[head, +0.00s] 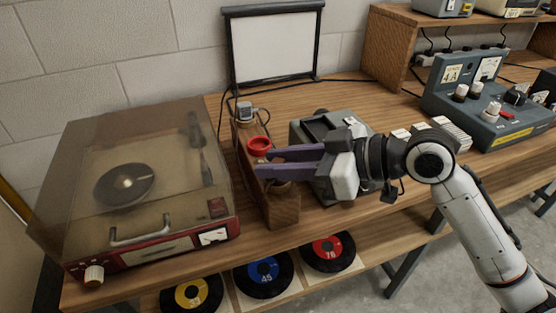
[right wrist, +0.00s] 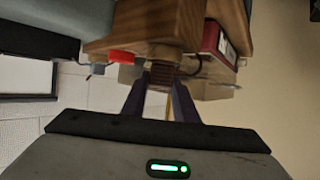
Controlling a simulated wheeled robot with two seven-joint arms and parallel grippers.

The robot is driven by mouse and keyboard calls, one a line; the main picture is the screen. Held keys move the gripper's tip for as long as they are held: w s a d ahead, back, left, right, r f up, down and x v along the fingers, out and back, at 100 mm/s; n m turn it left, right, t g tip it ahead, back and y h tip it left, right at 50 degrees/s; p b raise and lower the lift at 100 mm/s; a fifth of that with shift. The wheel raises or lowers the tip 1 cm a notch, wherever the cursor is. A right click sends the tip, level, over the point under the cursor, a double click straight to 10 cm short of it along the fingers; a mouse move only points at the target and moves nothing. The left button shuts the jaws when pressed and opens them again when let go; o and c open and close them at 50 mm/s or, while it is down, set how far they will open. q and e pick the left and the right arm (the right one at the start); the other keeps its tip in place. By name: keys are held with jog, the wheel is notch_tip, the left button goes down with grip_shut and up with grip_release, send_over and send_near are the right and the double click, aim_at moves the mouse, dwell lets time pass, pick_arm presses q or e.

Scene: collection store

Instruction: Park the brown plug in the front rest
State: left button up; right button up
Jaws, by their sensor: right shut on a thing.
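My right gripper (head: 262,161) reaches in from the right over the front part of a wooden rest block (head: 285,210). Its purple fingers are shut on the brown plug, which shows as a dark brown ribbed piece (right wrist: 163,75) between the fingertips in the right wrist view. The fingers mostly hide it in the head view. It is close to the block; I cannot tell whether it is seated in the front rest. A red round piece (head: 259,146) sits on the block just behind the fingers. A grey plug (head: 244,110) is at the block's back end. My left gripper is not in view.
A record player (head: 140,190) with a clear lid stands close left of the block. A grey device (head: 310,130) stands to the right, under my gripper. A small white screen (head: 276,48) is behind. Records (head: 263,278) lie on the lower shelf.

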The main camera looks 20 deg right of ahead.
jog(key=o, duration=0.8)
jog(key=shift+d, duration=0.1)
jog(key=v, duration=1)
jog(key=shift+s+d+r, duration=0.2)
jog(key=shift+s+r, duration=0.1)
